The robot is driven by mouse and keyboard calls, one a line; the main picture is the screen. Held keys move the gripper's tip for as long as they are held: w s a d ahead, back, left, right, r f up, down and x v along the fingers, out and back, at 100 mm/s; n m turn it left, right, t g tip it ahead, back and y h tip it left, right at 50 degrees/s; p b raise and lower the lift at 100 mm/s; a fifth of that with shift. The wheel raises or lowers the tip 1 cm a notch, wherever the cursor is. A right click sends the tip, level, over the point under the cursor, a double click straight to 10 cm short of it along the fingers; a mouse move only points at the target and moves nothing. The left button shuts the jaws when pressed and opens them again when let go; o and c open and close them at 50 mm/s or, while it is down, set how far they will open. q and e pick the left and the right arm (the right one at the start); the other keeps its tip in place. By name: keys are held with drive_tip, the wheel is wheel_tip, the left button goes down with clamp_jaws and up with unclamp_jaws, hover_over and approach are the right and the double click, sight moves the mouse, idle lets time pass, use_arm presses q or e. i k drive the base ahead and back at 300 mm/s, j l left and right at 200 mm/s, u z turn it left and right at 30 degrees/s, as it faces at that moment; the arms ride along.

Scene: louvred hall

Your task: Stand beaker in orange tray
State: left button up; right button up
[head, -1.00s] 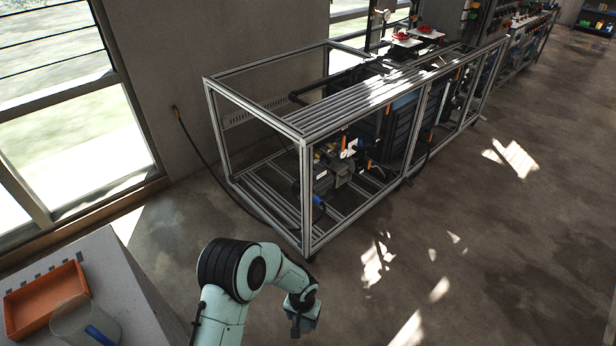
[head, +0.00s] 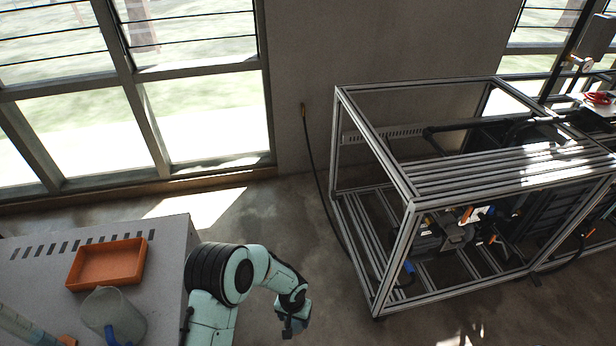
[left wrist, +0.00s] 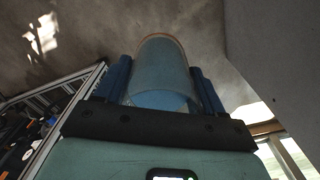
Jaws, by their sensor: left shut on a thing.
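The orange tray (head: 106,263) is a shallow rectangular box on the grey table at the left of the head view. It looks empty. The beaker (head: 114,308) is a clear grey cup just in front of the tray in the picture. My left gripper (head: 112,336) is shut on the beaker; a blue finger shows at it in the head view. In the left wrist view the beaker (left wrist: 160,70) sits between both blue fingers. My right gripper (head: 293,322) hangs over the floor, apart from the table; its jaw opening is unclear.
The grey table (head: 170,247) has a row of dark slots behind the tray. A clear cylinder (head: 22,326) with an orange base is at the lower left, near the beaker. A metal frame (head: 411,230) stands on the floor to the right. Windows line the back.

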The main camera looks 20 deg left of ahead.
sight(128, 264)
drive_tip(key=i+j+u, duration=0.1)
drive_tip(key=i+u, duration=0.9)
drive_tip(key=i+l+u, duration=0.1)
drive_tip(key=i+u, duration=0.15)
drive_tip(key=i, duration=1.1)
drive_tip(key=i+u, duration=0.3)
drive_tip(key=u, duration=0.15)
drive_tip(key=i+l+u, duration=0.2)
drive_tip(key=u, duration=0.3)
drive_tip(key=i+l, duration=0.05)
drive_tip(key=i, duration=0.05)
